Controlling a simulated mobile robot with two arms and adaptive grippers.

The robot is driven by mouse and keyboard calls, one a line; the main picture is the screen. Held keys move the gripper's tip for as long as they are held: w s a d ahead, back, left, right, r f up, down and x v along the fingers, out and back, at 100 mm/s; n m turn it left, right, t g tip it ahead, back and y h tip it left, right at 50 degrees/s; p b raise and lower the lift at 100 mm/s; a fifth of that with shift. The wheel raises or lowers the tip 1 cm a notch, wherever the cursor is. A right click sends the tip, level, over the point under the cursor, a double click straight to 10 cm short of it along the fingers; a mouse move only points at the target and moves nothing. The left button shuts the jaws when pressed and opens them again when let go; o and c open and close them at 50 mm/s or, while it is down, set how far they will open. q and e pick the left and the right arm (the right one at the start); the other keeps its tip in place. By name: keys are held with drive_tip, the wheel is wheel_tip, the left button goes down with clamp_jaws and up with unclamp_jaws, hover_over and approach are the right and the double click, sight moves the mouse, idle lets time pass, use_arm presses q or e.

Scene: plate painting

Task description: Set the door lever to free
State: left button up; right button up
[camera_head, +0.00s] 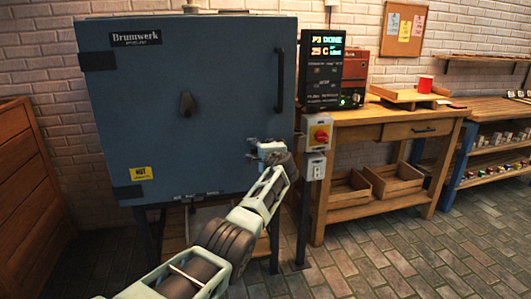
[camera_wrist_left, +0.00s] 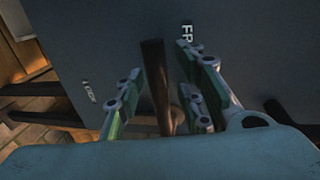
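The kiln door (camera_head: 200,70) is a large blue-grey panel and looks shut. My left gripper (camera_head: 256,150) is at the door's lower right edge and hides the lever in the head view. In the left wrist view the lever is a dark brown bar (camera_wrist_left: 155,75) standing between the fingers of my left gripper (camera_wrist_left: 160,90). The fingers are open, with a gap at the lever's left side; contact on the right is unclear. A white label starting "FR" (camera_wrist_left: 187,30) is partly hidden by the right finger. Another small label (camera_wrist_left: 88,92) at left is hard to read. My right gripper is not in view.
A vertical door handle (camera_head: 280,80) is above my left gripper. A wooden workbench (camera_head: 390,125) is further right. Paved floor in front is clear.

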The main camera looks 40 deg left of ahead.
use_arm(q)
drive_tip(key=shift+s+d, duration=0.1)
drive_tip(key=v, duration=1.1)
drive_tip(key=shift+s+d, duration=0.25)
drive_tip(key=shift+r, duration=0.1)
